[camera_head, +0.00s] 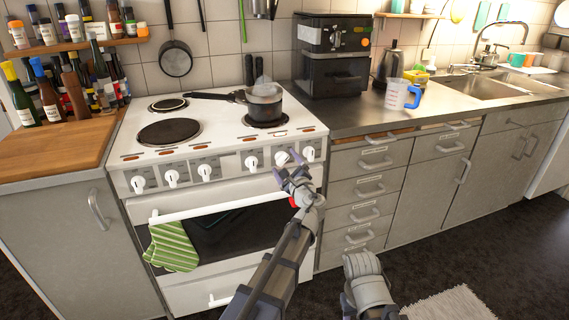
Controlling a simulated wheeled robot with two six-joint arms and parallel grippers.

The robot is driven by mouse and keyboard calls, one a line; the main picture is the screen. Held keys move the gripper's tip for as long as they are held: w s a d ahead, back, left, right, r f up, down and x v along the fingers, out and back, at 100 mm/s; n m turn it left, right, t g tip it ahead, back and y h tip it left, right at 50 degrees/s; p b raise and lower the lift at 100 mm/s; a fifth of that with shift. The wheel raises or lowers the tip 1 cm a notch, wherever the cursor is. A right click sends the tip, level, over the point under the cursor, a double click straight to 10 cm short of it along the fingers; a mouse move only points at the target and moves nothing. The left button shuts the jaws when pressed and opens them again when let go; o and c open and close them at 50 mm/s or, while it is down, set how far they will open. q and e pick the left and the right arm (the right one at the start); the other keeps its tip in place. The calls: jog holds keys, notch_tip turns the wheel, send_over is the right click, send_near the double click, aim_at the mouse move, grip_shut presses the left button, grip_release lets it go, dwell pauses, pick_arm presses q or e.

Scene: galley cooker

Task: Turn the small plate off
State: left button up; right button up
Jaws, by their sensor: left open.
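The white cooker (222,190) has a row of white knobs along its front panel. On its top are a large dark plate (169,132), a small dark plate (168,104) at the back left, and another dark plate (266,122) at the right. A dark pot (262,104) with a long handle stands at the back right. My left gripper (288,168) is open and empty in front of the panel's right end, near the knobs (281,158) and (309,153). I cannot tell whether it touches either.
A steel counter with drawers (369,187) stands right of the cooker, bearing a black coffee machine (332,60) and a measuring jug (397,95). A wooden worktop (60,148) with bottles is at left.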

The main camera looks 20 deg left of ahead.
pick_arm(q)
jog(key=shift+w+a, duration=0.3)
jog(key=shift+w, duration=0.15)
jog(key=c, duration=1.4)
jog(key=shift+o, duration=0.2)
jog(key=shift+n, duration=0.3)
jog(key=n, duration=0.4)
jog(key=shift+w+n, duration=0.1)
jog(key=shift+n, duration=2)
